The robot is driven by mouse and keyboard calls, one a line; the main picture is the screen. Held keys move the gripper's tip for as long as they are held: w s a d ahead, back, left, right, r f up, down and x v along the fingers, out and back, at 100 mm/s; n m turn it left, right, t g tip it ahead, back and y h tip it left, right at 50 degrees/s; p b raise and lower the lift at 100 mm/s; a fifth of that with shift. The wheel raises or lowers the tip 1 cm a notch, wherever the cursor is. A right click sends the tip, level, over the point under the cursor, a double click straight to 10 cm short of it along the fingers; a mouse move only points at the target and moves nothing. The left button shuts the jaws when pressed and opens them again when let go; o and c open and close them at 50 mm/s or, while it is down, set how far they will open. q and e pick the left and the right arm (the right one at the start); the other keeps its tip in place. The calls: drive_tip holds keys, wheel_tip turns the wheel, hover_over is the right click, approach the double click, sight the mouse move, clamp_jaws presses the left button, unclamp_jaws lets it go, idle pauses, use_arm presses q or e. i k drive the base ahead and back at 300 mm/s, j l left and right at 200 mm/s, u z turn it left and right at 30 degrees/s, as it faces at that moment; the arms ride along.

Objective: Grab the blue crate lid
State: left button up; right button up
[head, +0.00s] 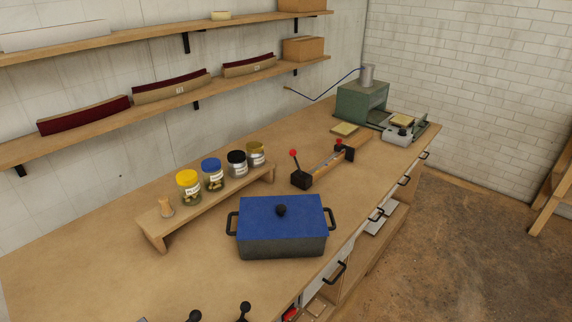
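The blue crate lid (262,215) lies flat on a dark grey crate (282,244) on the workbench, near the middle of the head view. A round black knob (281,210) stands on top of the lid. Black loop handles stick out at the crate's left (232,222) and right (332,218) sides. The lid appears closed over the crate, so the inside is hidden. Neither of my grippers can be made out in the head view.
A low wooden riser (215,200) with several jars stands behind the crate. A red-knobbed clamp fixture (320,168) is behind right. Dark knobbed parts (245,310) show at the bottom edge. The workbench (90,255) is clear to the left. Wall shelves (225,82) hang above.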

sight(301, 216)
drive_tip(key=i+l+u, duration=0.15)
drive_tip(key=u, duration=0.3)
drive_tip(key=i+l+u, duration=0.1)
drive_tip(key=l+u, duration=0.15)
drive_tip(key=u, duration=0.2)
drive_tip(key=l+u, duration=0.25)
drive_tip(key=u, duration=0.15)
drive_tip(key=i+l+u, duration=0.1)
drive_tip(key=l+u, duration=0.35)
drive_tip(key=j, duration=0.15)
